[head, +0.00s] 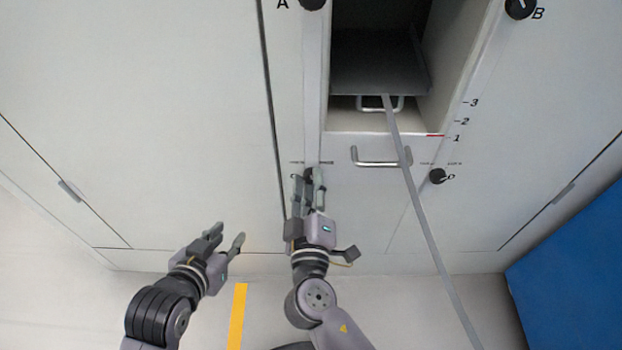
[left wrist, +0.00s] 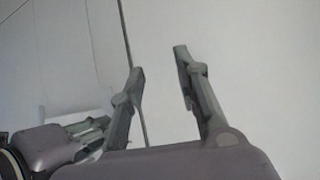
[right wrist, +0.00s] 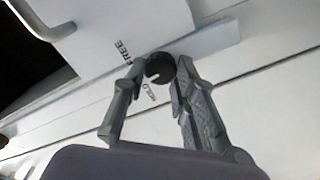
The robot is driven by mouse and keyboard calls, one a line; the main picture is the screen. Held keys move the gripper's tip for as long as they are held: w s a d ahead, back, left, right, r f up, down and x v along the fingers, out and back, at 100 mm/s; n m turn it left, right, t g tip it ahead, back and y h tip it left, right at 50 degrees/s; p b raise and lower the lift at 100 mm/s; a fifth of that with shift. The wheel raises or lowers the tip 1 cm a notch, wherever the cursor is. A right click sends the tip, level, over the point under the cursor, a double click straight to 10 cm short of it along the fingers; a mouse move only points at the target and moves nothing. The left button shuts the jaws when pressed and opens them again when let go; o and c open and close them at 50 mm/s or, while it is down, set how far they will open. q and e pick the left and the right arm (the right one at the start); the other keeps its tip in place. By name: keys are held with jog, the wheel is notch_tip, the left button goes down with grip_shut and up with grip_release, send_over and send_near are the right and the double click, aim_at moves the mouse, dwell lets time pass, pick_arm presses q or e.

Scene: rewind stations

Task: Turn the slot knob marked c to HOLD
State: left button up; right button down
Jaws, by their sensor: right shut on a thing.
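The black slot knob c (right wrist: 161,66) sits between the fingertips of my right gripper (right wrist: 157,80) in the right wrist view. Its pale mark faces the lower left, between the printed FREE (right wrist: 122,50) and HOLD (right wrist: 148,91); I cannot tell its exact setting. In the head view my right gripper (head: 308,180) is shut on knob c (head: 309,172) at the cabinet front and largely hides it. My left gripper (head: 229,236) is open and empty, lower left of the knob and apart from the cabinet; its spread fingers show in the left wrist view (left wrist: 162,68).
Knobs A (head: 312,3), B (head: 519,7) and D (head: 437,176) are on the same cabinet. An open bay holds a grey tray (head: 375,78), with a drawer handle (head: 375,162) below. A grey strip (head: 428,225) hangs diagonally right of my right gripper. A blue panel (head: 575,260) stands right.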

jog(key=n+p, duration=0.2)
jog(key=n, duration=0.3)
jog(key=shift+n+p, duration=0.4)
jog(key=shift+n, duration=0.1)
pick_arm(q)
jog(key=s+a+f+g+y, duration=0.1)
jog(key=s+a+f+g, duration=0.1)
jog(key=s, duration=0.4)
jog(key=s+a+f+g, duration=0.2)
jog(key=s+g, duration=0.3)
jog(key=s, duration=0.1)
jog(key=shift+y+p, duration=0.4)
pick_arm(e)
jog(key=shift+f+n, duration=0.1)
jog(key=shift+n, duration=0.7)
jog(key=c, duration=1.3)
grip_release()
pick_arm(q)
jog(key=shift+w, duration=0.1)
pick_arm(e)
jog(key=s, duration=1.2)
